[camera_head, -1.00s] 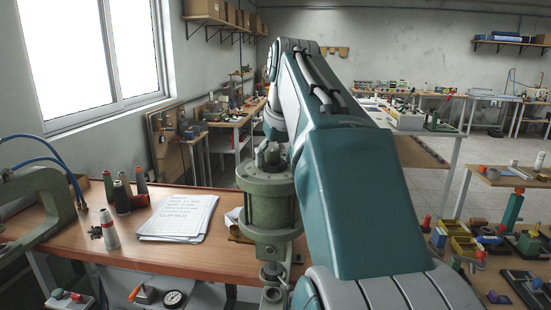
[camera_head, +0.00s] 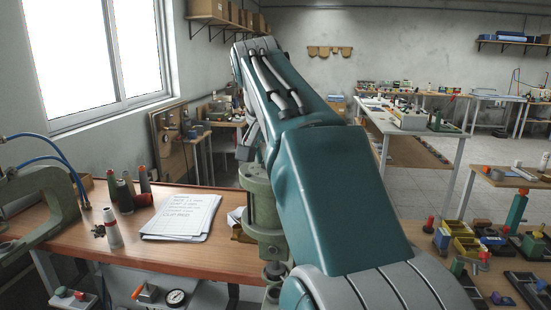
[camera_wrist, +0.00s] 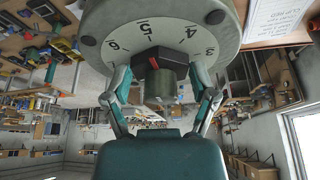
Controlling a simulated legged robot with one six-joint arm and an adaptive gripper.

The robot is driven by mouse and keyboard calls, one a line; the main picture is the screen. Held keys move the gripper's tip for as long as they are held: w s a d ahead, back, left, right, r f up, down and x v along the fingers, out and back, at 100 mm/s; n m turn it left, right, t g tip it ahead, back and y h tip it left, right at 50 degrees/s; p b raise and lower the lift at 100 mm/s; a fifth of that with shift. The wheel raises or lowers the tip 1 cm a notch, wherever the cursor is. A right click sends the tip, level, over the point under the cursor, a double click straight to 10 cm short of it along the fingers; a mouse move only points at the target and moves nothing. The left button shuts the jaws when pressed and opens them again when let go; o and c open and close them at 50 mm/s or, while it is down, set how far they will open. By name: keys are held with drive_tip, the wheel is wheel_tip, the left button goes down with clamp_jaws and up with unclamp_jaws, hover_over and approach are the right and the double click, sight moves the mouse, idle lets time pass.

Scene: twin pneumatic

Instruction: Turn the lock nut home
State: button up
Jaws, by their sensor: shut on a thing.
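In the wrist view the dark lock nut (camera_wrist: 160,58) bears a red pointer mark and sits at the middle of a pale numbered dial (camera_wrist: 110,45). The mark lies close to the 5. A grey-green stub (camera_wrist: 159,84) projects from the nut towards the camera. My gripper (camera_wrist: 160,70) has one finger on each side and is shut on the nut; the exact contact is hard to see. In the head view the green pneumatic cylinder (camera_head: 263,207) stands upright at the bench's right end, partly behind my arm, which hides the nut and gripper.
The wooden bench (camera_head: 190,256) holds papers (camera_head: 181,217), several small bottles (camera_head: 122,196) and a green C-shaped frame (camera_head: 45,195) at left. A gauge (camera_head: 175,297) is below its front edge. Parts bins (camera_head: 465,244) stand on another table at right.

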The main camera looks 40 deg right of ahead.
drive_tip(key=shift+w+a+f+m+g, duration=0.15)
drive_tip(key=shift+m+g, duration=0.25)
drive_tip(key=shift+m, duration=0.6)
drive_tip(key=shift+w+d+m+g, duration=0.15)
drive_tip(key=shift+m+g, duration=0.25)
drive_tip(key=shift+m, duration=0.6)
drive_tip(key=shift+a, duration=0.1)
drive_tip(key=o, duration=1)
drive_tip(key=shift+v, duration=3.8)
drive_tip(key=shift+w+a+f, duration=0.1)
drive_tip(key=shift+a, duration=0.05)
